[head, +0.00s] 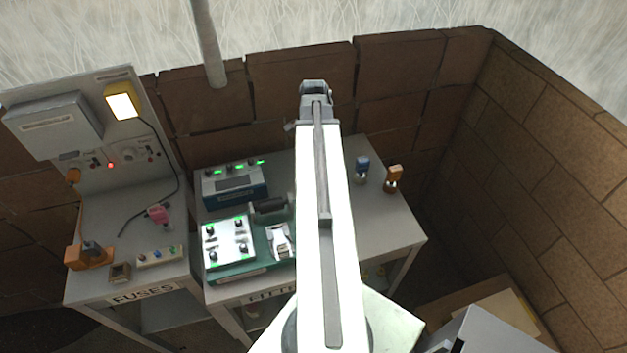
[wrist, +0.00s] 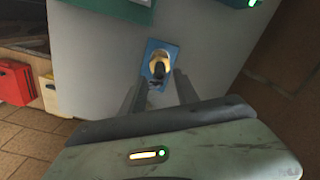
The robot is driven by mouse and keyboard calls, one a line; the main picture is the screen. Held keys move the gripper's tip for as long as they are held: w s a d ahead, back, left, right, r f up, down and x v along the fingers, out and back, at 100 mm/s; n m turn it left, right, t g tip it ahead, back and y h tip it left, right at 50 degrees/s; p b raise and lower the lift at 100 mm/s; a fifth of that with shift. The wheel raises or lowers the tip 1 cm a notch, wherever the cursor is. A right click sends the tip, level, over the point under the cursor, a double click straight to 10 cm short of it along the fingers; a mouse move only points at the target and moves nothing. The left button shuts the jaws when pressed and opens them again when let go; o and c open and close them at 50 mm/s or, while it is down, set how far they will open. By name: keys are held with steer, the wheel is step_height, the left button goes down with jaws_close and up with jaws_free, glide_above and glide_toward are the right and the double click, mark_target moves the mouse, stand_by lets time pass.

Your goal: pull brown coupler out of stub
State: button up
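The brown coupler (head: 394,173) stands upright on its small metal stub (head: 390,187) near the right end of the right-hand table. A blue coupler (head: 362,162) stands on a similar stub just to its left. My gripper (head: 314,88) is at the far end of my raised arm, left of both couplers in the picture. In the wrist view its two fingers (wrist: 160,93) are apart with nothing held between them. Beyond the fingertips is a blue plate with a rounded gold-and-dark piece (wrist: 159,66); I cannot tell which fitting this is. The brown coupler is not recognisable there.
The right-hand table (head: 398,225) carries a blue device (head: 235,186) and a white switch box (head: 229,243). The left bench (head: 130,285) holds an orange plug block (head: 90,256) and a pink plug (head: 158,214). Brick walls (head: 545,130) close off the back and right.

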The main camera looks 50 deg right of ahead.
steer(key=shift+f+b, duration=1.2)
steer(key=shift+f, duration=0.25)
steer(key=shift+r, duration=0.1)
jaws_close()
